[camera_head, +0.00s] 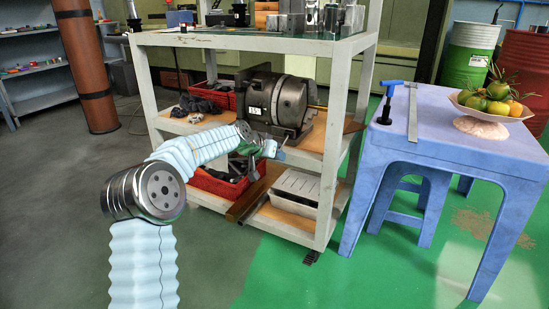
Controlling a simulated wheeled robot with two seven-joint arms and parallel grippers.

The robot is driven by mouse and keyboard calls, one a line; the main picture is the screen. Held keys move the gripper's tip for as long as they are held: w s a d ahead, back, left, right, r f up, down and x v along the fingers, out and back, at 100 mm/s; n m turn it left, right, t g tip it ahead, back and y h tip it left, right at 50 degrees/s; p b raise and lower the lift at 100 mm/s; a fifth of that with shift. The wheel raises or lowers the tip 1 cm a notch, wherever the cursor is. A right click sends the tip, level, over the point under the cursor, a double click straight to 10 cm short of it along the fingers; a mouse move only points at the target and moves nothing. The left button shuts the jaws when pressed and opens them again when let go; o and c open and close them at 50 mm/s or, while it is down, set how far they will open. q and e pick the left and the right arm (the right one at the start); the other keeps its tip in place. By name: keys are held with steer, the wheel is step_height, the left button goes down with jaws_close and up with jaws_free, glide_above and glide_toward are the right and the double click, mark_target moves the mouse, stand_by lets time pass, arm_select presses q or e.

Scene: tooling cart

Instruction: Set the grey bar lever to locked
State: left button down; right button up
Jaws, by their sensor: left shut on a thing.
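A grey machine chuck (278,98) on a dark base sits on the middle shelf of the cart. The grey bar lever (284,150) shows as a short thin bar at the front of that base, mostly hidden by my gripper. My left arm reaches in from the bottom, and its gripper (270,148) is at the lever, shut on it. The fingers are small and partly blend with the items behind, so the exact grip and the lever's angle are hard to see. My right gripper is not in view.
The white cart frame (335,150) has posts and a top shelf close around the chuck. A blue table (440,135) with a fruit bowl (492,98) stands to the right. Floor at left is clear.

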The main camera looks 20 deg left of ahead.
arm_select(q)
steer(key=shift+f, duration=0.1)
steer(key=c, duration=1.1)
jaws_free()
steer(key=shift+c, duration=0.2)
steer(key=v, duration=1.3)
steer(key=shift+s+r+p, duration=0.25)
steer(key=shift+p, duration=0.1)
steer(key=shift+a+f, duration=0.1)
